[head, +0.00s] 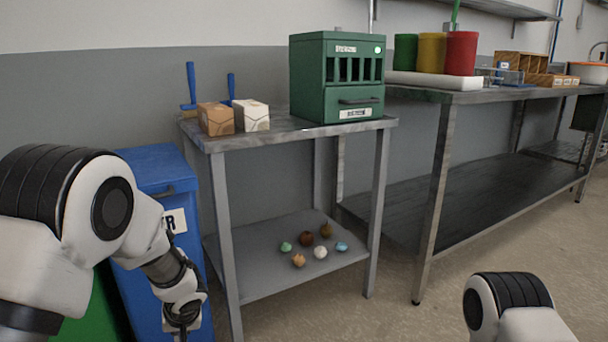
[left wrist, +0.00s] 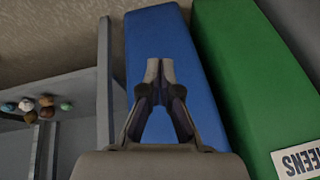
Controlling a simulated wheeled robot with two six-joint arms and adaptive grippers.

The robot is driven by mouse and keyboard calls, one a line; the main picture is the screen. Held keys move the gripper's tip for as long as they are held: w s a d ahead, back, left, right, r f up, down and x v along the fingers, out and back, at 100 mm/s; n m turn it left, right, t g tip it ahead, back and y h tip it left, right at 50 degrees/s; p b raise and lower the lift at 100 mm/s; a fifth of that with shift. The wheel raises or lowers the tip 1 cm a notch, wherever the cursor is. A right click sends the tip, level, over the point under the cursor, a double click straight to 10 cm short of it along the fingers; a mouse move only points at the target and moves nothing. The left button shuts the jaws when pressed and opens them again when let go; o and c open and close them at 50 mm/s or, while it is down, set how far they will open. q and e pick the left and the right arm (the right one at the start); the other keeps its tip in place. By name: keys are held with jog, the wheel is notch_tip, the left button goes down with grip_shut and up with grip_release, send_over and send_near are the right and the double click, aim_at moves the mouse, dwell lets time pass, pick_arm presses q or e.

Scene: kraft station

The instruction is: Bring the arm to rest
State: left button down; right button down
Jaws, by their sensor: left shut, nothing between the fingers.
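My left arm comes in from the left in the head view and hangs down in front of the blue bin (head: 160,168). My left gripper (head: 183,334) is at the bottom edge there, partly cut off. In the left wrist view my left gripper (left wrist: 160,66) is shut and empty, with its fingertips together. The blue bin (left wrist: 160,35) lies behind it in that view. Of my right arm only a white and black link shows at the lower right of the head view; its gripper is out of the picture.
A small metal table (head: 280,132) holds a green cabinet (head: 308,90) and two small boxes (head: 233,116). Several small balls lie on its lower shelf (head: 255,270). A green bin (left wrist: 250,80) stands beside the blue one. A long workbench (head: 480,96) stands at right. Open floor lies in front.

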pick_arm(q)
jog(key=s+d+f+g+h+p, duration=0.15)
jog(key=s+f+g, duration=0.25)
jog(key=s+f, duration=0.75)
jog(key=s+d+f+g+h+p, duration=0.1)
jog(key=s+f+h, duration=0.15)
jog(key=s, duration=1.05)
jog(key=s+d+f+g+h+p, duration=0.15)
jog(key=s+f, duration=0.25)
jog(key=s, duration=0.9)
notch_tip(320, 180, up, 39)
jog(key=w+a+m+t+y+p, duration=0.1)
jog(key=w+m+t+y+p, duration=0.1)
jog(key=p, duration=3.6)
jog(key=shift+w+a+f+m+t, duration=0.2)
jog(key=shift+w+a+m+t, duration=0.15)
jog(key=shift+m, duration=0.45)
